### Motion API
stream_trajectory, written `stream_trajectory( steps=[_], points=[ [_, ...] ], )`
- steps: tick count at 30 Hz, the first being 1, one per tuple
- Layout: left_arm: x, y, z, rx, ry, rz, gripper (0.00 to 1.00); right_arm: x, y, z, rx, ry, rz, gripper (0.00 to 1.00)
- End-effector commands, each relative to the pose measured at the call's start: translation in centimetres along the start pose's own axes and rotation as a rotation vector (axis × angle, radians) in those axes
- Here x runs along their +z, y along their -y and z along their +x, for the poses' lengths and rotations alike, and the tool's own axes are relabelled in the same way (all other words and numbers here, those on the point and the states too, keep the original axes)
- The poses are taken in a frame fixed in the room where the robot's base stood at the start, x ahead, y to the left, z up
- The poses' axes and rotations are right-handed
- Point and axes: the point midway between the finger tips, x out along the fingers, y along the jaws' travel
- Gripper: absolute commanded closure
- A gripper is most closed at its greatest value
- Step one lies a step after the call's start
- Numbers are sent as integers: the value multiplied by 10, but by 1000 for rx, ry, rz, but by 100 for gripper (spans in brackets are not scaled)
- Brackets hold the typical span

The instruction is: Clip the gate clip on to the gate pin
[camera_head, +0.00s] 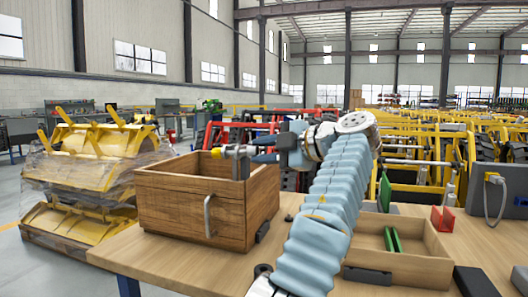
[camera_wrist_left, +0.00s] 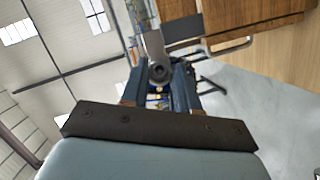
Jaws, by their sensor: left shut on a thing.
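My left gripper (camera_head: 250,152) reaches leftward over the near right corner of the wooden crate (camera_head: 190,205). It is shut on a small grey metal piece, seemingly the gate clip; in the left wrist view this clip (camera_wrist_left: 158,73) has a round eye between the fingers and a flat grey arm rising from it. In the head view a short piece with a yellow end (camera_head: 217,153) sticks out left of the fingers. A dark grey upright (camera_head: 240,168) stands at the crate rim just below them. I cannot make out the gate pin for sure. My right gripper is out of view.
The crate has a metal handle (camera_head: 208,216) on its front. A red bracket (camera_head: 443,219) and a grey box with a cable (camera_head: 483,195) stand farther right. The table front-left is bare.

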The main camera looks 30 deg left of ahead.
Motion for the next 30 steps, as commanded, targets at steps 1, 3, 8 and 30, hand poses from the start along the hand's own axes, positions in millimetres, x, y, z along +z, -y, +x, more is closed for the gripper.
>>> stream_trajectory(
  steps=[1, 3, 8, 30],
  points=[
    [0, 0, 0, 0, 0, 0, 100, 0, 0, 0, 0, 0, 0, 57],
    [0, 1, 0, 0, 0, -1, 100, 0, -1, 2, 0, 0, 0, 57],
    [0, 0, 0, 0, 0, 0, 100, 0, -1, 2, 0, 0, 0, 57],
    [-2, 0, 6, 0, 0, 0, 41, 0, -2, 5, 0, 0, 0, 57]
  ],
)
